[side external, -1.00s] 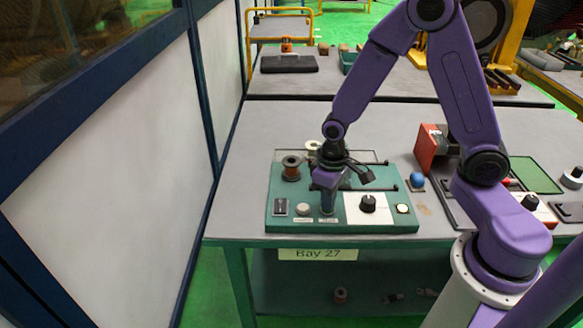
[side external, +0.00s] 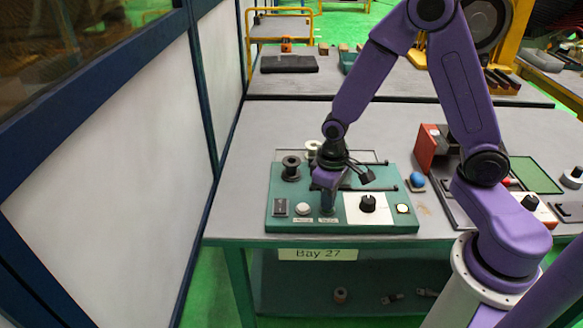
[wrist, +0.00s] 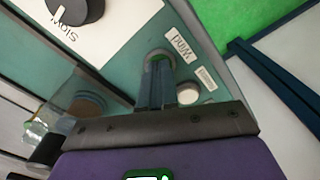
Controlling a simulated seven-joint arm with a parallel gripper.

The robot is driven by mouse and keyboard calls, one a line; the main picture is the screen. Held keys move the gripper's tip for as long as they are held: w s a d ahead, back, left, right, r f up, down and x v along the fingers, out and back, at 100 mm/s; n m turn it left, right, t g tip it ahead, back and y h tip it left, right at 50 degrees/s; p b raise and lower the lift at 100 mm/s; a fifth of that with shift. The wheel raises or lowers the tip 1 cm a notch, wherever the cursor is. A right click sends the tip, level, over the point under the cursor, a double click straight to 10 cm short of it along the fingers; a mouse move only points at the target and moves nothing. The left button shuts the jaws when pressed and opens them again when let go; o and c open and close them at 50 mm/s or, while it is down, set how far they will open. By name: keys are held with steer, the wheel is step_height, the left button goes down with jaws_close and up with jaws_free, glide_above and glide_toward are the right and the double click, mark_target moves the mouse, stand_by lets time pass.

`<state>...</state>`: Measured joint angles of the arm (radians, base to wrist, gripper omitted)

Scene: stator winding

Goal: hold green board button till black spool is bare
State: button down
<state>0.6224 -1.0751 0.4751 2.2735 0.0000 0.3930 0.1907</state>
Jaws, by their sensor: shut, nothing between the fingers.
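The green board (side external: 345,222) lies on the grey table. My gripper (side external: 327,212) points down onto its front part, shut and empty, with the fingertips at a round button beside the label "Wind". A paler spool (side external: 312,148) stands behind my gripper, partly hidden.
A white round button (side external: 303,209) and a dark switch (side external: 280,207) sit left of my fingertips. A white panel with a black knob (side external: 368,203) is to the right. A blue ball (side external: 417,180) and a red box (side external: 430,146) stand right of the board.

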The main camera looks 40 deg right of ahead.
steer(key=shift+r, duration=3.5)
steer(key=s+r+n, duration=0.3)
steer(key=s+n, duration=0.1)
steer(key=s, duration=0.6)
steer(key=s+r+n, duration=0.4)
steer(key=s+n, duration=0.1)
steer(key=s, duration=0.5)
steer(key=shift+a+n, duration=0.3)
steer(key=shift+a, duration=0.05)
